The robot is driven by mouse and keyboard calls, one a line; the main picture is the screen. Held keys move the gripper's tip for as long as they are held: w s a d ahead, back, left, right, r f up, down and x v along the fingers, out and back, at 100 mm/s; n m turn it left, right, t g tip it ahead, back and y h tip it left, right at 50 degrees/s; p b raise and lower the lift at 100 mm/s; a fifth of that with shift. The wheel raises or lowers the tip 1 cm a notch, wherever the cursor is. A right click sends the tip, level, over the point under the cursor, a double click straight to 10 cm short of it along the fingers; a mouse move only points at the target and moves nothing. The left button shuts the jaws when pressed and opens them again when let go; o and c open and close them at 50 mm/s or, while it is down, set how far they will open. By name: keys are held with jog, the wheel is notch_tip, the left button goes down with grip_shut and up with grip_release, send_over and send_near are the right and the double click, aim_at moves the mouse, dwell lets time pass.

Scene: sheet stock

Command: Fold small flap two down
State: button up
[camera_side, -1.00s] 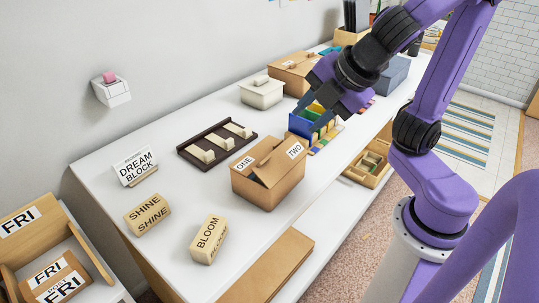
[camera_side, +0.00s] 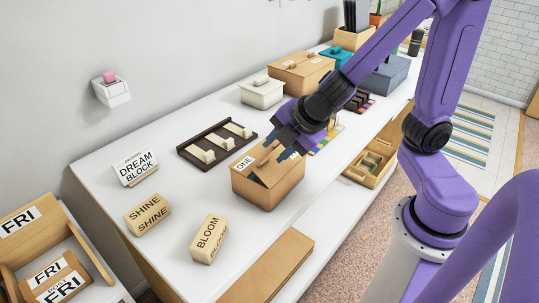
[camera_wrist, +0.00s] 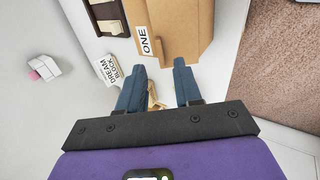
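A brown cardboard box (camera_side: 268,194) stands on the white table, and it also shows in the wrist view (camera_wrist: 185,28). Its small flap labelled ONE (camera_side: 245,163) faces left in the side view; the ONE label (camera_wrist: 144,41) shows in the wrist view too. The flap labelled TWO, at the box's right end, is now hidden behind my gripper in the side view. My gripper (camera_side: 277,158) is at the top right of the box, fingers apart. In the wrist view the two blue fingers (camera_wrist: 160,66) are open with nothing between them. Contact with the box cannot be told.
BLOOM (camera_side: 208,239) and SHINE (camera_side: 147,214) blocks and a DREAM BLOCK sign (camera_side: 136,167) stand to the left. A dark tray (camera_side: 217,144) with cream pieces lies behind the box. A white lidded box (camera_side: 262,92) is farther back.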

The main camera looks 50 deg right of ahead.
aim_at(266, 160)
jog(key=shift+x, duration=2.35)
grip_shut()
